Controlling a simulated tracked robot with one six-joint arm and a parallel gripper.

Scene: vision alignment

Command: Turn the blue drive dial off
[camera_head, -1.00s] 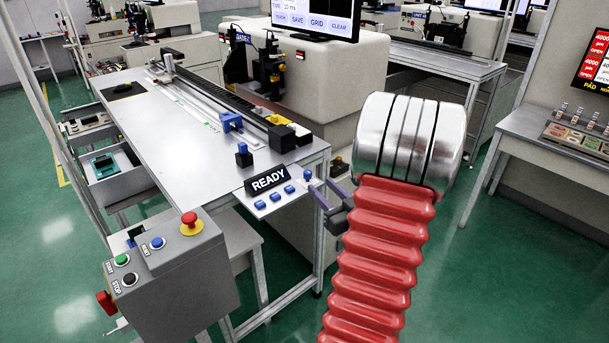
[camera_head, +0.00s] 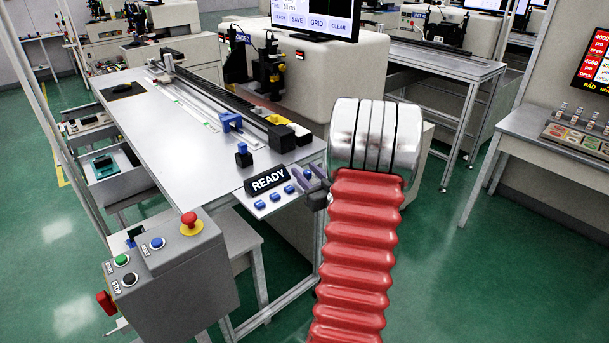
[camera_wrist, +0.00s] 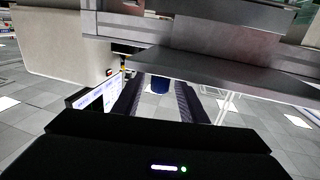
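A row of small blue knobs (camera_head: 275,197) sits on a white panel at the front right corner of the workbench, below a black READY sign. A blue knob (camera_head: 308,174) at the row's right end is partly covered by my gripper (camera_head: 309,178). I cannot read which knob is the drive dial. In the wrist view, my gripper (camera_wrist: 158,102) has its two dark fingers apart. A blue cylinder (camera_wrist: 160,84) shows in the gap near the fingertips, with space on both sides. I cannot tell how far beyond the tips it is.
A grey control box (camera_head: 175,265) with a red emergency button (camera_head: 190,223) stands at the front left. A blue block on a black base (camera_head: 243,155) stands on the workbench (camera_head: 180,140). The beige machine (camera_head: 345,80) is behind.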

